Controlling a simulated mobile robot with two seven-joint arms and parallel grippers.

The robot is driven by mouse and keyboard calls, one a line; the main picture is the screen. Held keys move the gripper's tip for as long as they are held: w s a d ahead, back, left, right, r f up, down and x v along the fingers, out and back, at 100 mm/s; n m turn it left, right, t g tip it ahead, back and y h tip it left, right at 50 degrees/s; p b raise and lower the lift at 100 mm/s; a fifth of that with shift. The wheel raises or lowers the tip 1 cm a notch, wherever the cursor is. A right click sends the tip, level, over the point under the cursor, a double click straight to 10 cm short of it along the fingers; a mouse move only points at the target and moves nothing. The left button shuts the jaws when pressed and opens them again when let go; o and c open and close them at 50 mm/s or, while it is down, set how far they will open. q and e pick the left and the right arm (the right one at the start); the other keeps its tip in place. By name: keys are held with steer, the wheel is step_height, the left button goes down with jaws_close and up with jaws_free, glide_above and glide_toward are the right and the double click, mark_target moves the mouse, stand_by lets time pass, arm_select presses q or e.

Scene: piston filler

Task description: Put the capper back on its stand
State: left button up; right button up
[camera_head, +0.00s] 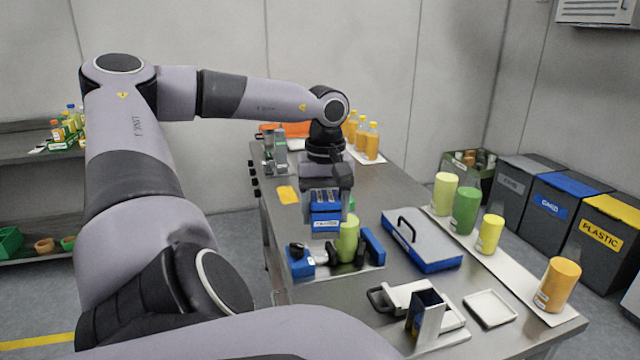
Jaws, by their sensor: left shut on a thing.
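My left gripper (325,192) points down over the middle of the table and is shut on the capper (326,213), a blue block with a pale label. The capper is directly above and slightly left of a light green container (347,240), which stands between the blue jaws of a clamp fixture (373,247). I cannot tell whether the capper touches the container. An upright blue and grey open-topped holder (428,312), which may be the capper's stand, is at the near side and looks empty. My right gripper is not in view.
A blue-and-grey case (422,240) lies right of the clamp. Several green, yellow and orange cylinders stand on a pale strip (512,277) along the right edge. A small white tray (490,308) sits near the front. Orange-filled bottles (372,141) stand at the back.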

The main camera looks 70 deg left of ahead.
arm_select(q)
steer(key=w+d+f+m, duration=0.3)
steer(key=w+d+m, duration=0.1)
steer(key=d, duration=0.7)
steer(key=w+d+f+m, duration=0.3)
steer(key=w+d+m, duration=0.2)
steer(key=d, duration=0.7)
steer(key=w+d+f+m, duration=0.4)
steer(key=w+d+m, duration=0.1)
steer(key=d, duration=0.6)
steer(key=shift+w+d+m, duration=0.15)
steer(key=shift+w+m, duration=0.05)
steer(key=shift+m, duration=0.3)
